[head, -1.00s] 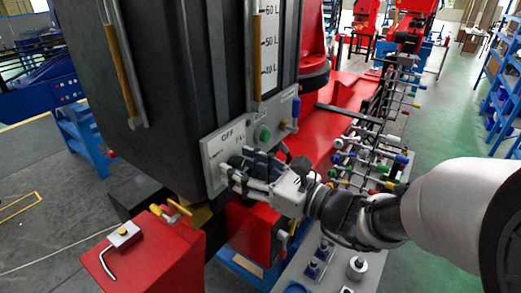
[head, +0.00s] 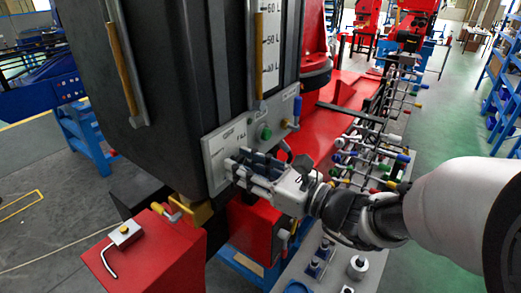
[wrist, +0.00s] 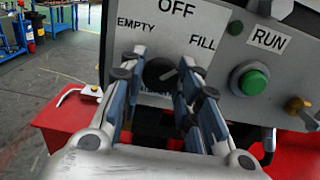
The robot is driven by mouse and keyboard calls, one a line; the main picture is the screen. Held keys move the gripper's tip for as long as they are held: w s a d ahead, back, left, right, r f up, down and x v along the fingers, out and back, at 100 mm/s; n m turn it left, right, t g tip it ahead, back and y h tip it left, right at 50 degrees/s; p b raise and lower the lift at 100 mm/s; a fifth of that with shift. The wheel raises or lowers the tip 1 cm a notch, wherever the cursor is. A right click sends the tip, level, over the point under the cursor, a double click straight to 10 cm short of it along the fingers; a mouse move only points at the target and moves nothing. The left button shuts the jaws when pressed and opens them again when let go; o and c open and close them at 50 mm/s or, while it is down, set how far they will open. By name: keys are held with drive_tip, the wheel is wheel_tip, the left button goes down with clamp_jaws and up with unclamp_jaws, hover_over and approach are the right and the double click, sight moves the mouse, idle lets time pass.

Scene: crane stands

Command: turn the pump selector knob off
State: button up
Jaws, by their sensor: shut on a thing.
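The pump selector knob (wrist: 160,75) is a dark round knob on a grey panel (wrist: 225,50). OFF is printed above it, EMPTY at its upper left and FILL at its upper right. My gripper (wrist: 158,78) has one finger on each side of the knob and is shut on it. In the head view my gripper (head: 238,168) reaches the panel from the right and hides the knob. I cannot tell clearly which label the knob points to.
A green button (wrist: 252,82) under a RUN label and a brass fitting (wrist: 297,105) sit right of the knob. A black tank (head: 165,80) rises above the panel. A red box (head: 155,255) with a bent metal lever (head: 108,262) stands at the lower left.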

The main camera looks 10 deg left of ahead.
drive_tip(key=shift+f+n+b, duration=0.1)
drive_tip(key=shift+n+b, duration=0.2)
drive_tip(key=shift+b, duration=0.2)
drive_tip(key=n+b, duration=0.8)
drive_tip(key=b, duration=0.4)
drive_tip(key=o, duration=1)
drive_tip(key=shift+o, duration=0.2)
drive_tip(key=shift+d, duration=0.1)
